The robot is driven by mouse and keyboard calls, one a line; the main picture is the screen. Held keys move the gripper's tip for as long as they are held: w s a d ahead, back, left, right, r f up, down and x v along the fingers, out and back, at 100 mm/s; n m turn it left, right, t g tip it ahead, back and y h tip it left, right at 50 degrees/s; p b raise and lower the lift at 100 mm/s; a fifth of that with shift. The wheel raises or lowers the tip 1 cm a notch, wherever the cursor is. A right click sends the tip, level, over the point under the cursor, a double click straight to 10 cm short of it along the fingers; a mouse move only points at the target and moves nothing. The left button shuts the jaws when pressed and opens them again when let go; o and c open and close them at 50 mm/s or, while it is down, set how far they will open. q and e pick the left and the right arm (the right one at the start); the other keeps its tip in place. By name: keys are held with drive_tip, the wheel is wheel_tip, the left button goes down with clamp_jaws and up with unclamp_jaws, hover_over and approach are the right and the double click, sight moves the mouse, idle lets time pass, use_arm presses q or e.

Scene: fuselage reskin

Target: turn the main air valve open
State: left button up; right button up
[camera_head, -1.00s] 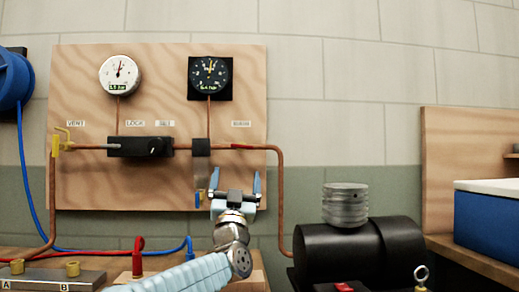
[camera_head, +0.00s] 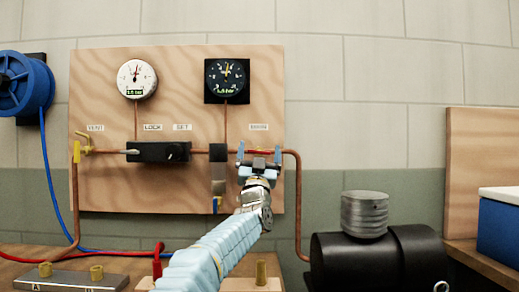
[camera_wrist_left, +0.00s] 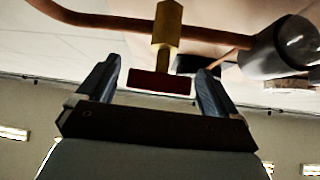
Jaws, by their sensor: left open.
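The main air valve has a red lever (camera_head: 262,152) on the copper pipe, under a small label at the right of the plywood board. My left gripper (camera_head: 259,157) is at the valve with its jaws open. In the left wrist view, the brass valve body (camera_wrist_left: 168,28) and the flat red lever (camera_wrist_left: 160,82) show between the two open fingers (camera_wrist_left: 157,78). The lever lies crosswise between them, with a gap on each side. In the head view my gripper partly hides the valve. My right gripper is out of view.
The plywood board (camera_head: 110,65) carries a white gauge (camera_head: 137,79), a black gauge (camera_head: 227,80), a black regulator block (camera_head: 158,152) and a yellow vent valve (camera_head: 82,150). A black compressor tank (camera_head: 375,262) stands at lower right. A blue hose reel (camera_head: 25,85) hangs at left.

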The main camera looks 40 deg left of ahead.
use_arm(q)
drive_tip(key=c, duration=1)
drive_tip(key=shift+f+n+g+y, duration=0.1)
drive_tip(key=shift+n+g+y, duration=0.3)
drive_tip(key=shift+n+y, duration=0.25)
drive_tip(key=shift+n+g+y+b, duration=0.35)
drive_tip(key=shift+n+g+y, duration=0.35)
drive_tip(key=shift+n, duration=0.35)
drive_tip(key=o, duration=1)
